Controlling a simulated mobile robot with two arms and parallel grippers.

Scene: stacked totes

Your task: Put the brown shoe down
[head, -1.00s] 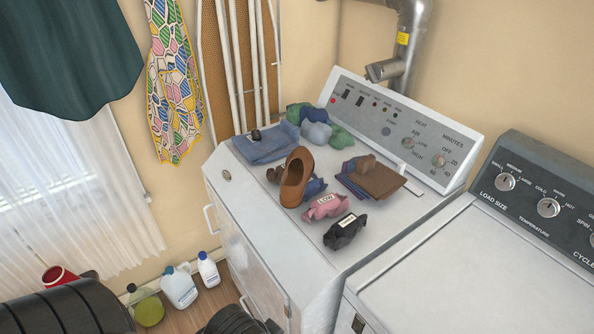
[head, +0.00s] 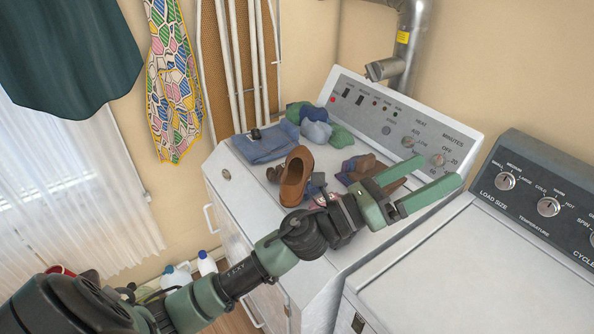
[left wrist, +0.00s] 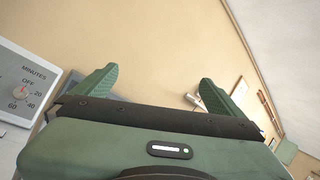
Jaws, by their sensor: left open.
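The brown shoe (head: 294,180) is on the white dryer top (head: 265,195), heel opening facing up, apparently tilted among small cloths. My left gripper (head: 440,172) is open and empty, to the right of the shoe and apart from it. Its fingers point right, over the dryer's right side near the control panel. In the left wrist view the open fingers (left wrist: 156,82) have only wall between them. The shoe does not show in that view. My right gripper is not in view.
A folded blue cloth (head: 268,147) and rolled socks (head: 316,131) lie behind the shoe. Brown and blue cloths (head: 365,168) lie to its right, partly behind my gripper. The dryer panel (head: 400,125) stands at the back. The washer lid (head: 480,270) at right is clear.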

